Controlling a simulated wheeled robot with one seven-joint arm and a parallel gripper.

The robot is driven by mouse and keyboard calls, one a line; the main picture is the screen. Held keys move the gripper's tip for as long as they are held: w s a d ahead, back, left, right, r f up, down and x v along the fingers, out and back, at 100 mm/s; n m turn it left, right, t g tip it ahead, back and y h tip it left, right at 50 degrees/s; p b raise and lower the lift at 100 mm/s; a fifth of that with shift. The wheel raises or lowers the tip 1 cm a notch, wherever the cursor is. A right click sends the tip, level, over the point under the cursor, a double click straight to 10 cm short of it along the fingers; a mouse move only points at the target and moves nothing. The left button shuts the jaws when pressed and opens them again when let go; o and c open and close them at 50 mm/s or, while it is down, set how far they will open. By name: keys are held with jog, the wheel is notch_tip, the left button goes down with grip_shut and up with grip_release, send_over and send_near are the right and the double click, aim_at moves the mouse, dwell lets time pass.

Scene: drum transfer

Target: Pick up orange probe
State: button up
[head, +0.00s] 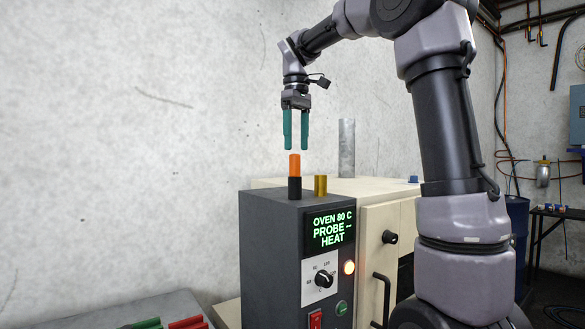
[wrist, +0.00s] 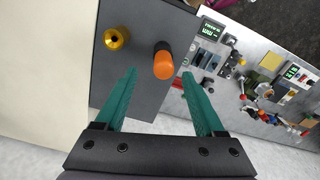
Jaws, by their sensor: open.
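The orange probe (head: 295,166) stands upright on top of the dark grey oven control box (head: 270,240), with a black lower part at its base. It also shows in the wrist view (wrist: 164,62), beyond the fingertips and between their lines. My gripper (head: 295,146) is open and empty, pointing down with its green fingers just above the probe's top. In the wrist view my gripper (wrist: 158,80) has its fingers spread to either side, and I see no contact with the probe.
A brass cylinder (head: 320,186) stands close to the right of the probe. A grey metal pipe (head: 346,148) rises behind, from the cream oven (head: 375,212). The box display reads "OVEN 80 C PROBE -- HEAT". A bench with red and green items (head: 186,323) is at lower left.

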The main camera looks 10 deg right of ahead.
aim_at(295, 160)
jog(key=shift+s+a+f, duration=0.1)
jog(key=shift+a+f, duration=0.05)
jog(key=shift+f, duration=1.25)
jog(key=shift+a+f, duration=0.15)
jog(key=shift+f, duration=1.2)
grip_shut()
